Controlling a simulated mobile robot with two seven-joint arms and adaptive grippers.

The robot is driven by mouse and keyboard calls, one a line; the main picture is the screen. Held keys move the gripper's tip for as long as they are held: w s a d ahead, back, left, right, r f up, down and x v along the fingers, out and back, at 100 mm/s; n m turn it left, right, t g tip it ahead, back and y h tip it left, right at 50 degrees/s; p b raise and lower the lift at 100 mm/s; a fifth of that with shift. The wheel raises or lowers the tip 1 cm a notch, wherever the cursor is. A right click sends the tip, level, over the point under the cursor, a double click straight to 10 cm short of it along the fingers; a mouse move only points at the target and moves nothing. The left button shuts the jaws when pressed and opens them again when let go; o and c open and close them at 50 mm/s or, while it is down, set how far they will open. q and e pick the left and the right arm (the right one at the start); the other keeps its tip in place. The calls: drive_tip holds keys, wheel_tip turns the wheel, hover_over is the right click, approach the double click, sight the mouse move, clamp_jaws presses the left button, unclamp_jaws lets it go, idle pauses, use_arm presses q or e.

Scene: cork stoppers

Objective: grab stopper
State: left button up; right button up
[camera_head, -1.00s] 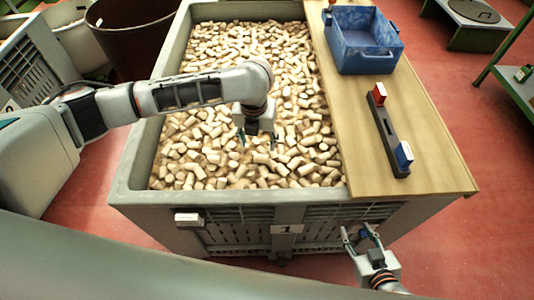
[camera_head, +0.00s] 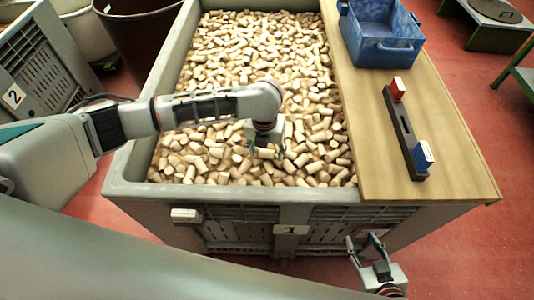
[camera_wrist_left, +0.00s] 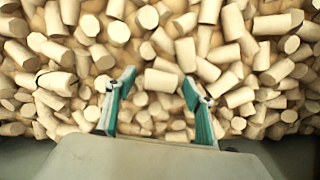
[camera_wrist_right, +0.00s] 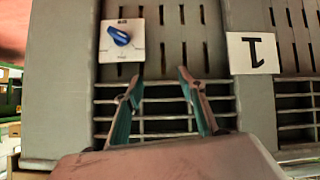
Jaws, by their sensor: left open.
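Many pale cork stoppers (camera_head: 250,60) fill a large grey crate (camera_head: 125,178). My left gripper (camera_head: 266,152) is over the stoppers near the crate's front part, pointing down. In the left wrist view its fingers (camera_wrist_left: 155,100) are spread, and a stopper (camera_wrist_left: 160,80) lies below, between the fingertips; I cannot tell how close it is. My right gripper (camera_head: 366,242) is low in front of the crate's right front, away from the stoppers. In the right wrist view its fingers (camera_wrist_right: 157,80) are apart with nothing between them, facing the crate's slatted wall.
A wooden board (camera_head: 450,130) covers the crate's right side. On it are a blue bin (camera_head: 372,55) and a dark bar (camera_head: 403,135) with a red block (camera_head: 397,88) and a blue block (camera_head: 423,156). A number 1 label (camera_wrist_right: 252,53) and blue knob (camera_wrist_right: 118,36) are on the front wall.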

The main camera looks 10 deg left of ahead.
use_arm(q)
drive_tip(key=shift+r, duration=0.15)
drive_tip(key=c, duration=0.8)
